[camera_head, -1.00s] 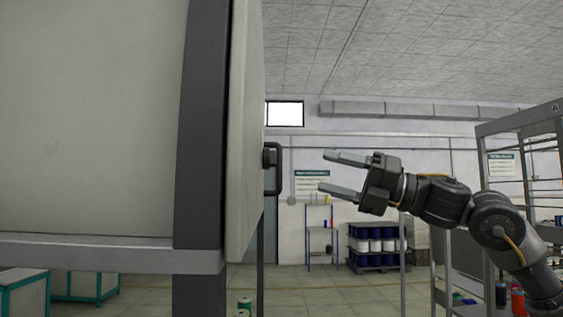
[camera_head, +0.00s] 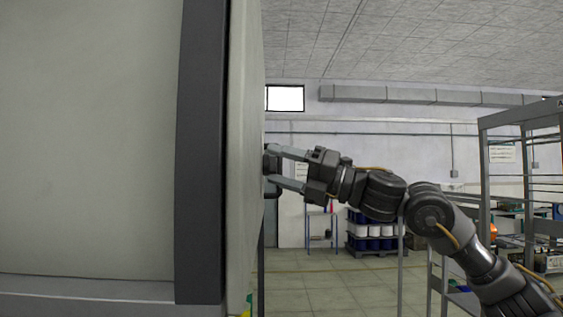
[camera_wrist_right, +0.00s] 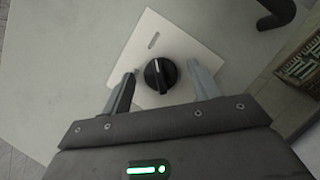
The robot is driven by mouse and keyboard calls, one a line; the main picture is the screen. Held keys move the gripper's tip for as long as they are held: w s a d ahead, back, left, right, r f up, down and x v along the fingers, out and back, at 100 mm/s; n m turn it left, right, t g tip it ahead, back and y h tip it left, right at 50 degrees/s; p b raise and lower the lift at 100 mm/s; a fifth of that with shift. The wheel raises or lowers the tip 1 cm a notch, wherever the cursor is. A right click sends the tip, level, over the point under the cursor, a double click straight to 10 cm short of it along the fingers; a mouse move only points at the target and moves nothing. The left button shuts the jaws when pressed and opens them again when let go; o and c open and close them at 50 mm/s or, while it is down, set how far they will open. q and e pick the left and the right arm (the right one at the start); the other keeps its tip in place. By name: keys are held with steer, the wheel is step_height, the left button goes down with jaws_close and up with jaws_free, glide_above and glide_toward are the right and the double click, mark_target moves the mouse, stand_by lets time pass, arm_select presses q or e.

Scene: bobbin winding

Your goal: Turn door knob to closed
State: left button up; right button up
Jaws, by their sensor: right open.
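The black round door knob (camera_wrist_right: 160,74) sits on a pale square plate (camera_wrist_right: 190,40) on the door, with a light mark line across its face. In the right wrist view it lies between the open fingers of my right gripper (camera_wrist_right: 162,88), with a gap on both sides. In the head view my right gripper (camera_head: 287,169) reaches left to the door (camera_head: 243,150), and its fingertips are at the knob (camera_head: 270,162), which they partly cover. My left gripper is not in view.
A black door handle (camera_wrist_right: 275,12) stands out from the door near the knob. A grey cabinet frame post (camera_head: 203,150) is at left. Shelving (camera_head: 505,190) stands at right, and a pallet of spools (camera_head: 373,230) stands far behind. The floor between is clear.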

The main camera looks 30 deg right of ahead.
steer(key=c, duration=1)
steer(key=shift+o, duration=0.2)
steer(key=shift+f, duration=0.1)
steer(key=shift+w+d+n+g+y+p, duration=0.2)
steer(key=shift+n+g+y, duration=1.1)
steer(key=shift+n, duration=2.85)
steer(key=shift+w+a+n+g+y+p, duration=0.1)
steer(key=shift+n+g+y+p, duration=0.25)
steer(key=shift+n+g, duration=2.9)
steer(key=shift+w+d+n+g+y+p, duration=0.2)
steer(key=shift+n+g+y, duration=0.6)
steer(key=shift+n, duration=4.3)
steer(key=shift+s+a+n, duration=0.1)
steer(key=shift+n, duration=0.2)
